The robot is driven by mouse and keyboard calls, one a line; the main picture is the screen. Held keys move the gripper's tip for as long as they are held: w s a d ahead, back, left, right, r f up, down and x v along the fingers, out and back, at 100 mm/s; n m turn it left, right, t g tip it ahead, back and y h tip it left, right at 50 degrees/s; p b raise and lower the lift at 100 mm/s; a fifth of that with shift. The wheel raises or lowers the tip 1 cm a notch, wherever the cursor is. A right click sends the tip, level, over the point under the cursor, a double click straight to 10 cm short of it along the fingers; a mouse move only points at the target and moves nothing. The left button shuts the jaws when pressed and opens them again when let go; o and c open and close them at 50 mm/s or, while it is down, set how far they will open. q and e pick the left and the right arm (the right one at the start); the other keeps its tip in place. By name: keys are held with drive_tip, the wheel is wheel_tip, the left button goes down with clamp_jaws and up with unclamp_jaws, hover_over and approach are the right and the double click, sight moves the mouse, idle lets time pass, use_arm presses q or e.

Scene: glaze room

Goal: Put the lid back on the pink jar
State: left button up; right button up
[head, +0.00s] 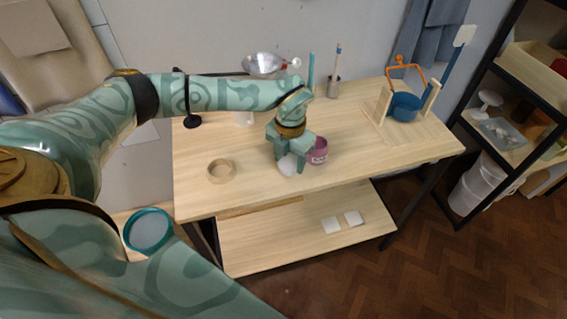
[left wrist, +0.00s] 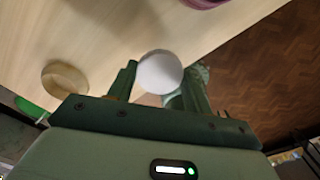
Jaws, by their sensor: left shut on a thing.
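The pink jar (head: 319,152) stands upright on the wooden table, just right of my left gripper in the head view. Part of it shows at the top edge of the left wrist view (left wrist: 205,2). My left gripper (head: 292,155) points down and is shut on a white round lid (head: 288,166). In the left wrist view the lid (left wrist: 160,72) sits between the fingertips (left wrist: 158,80). The lid is beside the jar, not over it; I cannot tell its exact height above the table. My right gripper is not in view.
A tan ring (head: 221,171) lies left on the table (head: 240,199). A blue pot in a wooden stand (head: 405,106) and a brush cup (head: 333,87) stand farther back. A metal bowl (head: 262,63) is behind my arm. The table right of the jar is clear.

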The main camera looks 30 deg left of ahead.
use_arm(q)
drive_tip(key=d+r, duration=0.8)
drive_tip(key=d, duration=0.4)
drive_tip(key=shift+d, duration=0.15)
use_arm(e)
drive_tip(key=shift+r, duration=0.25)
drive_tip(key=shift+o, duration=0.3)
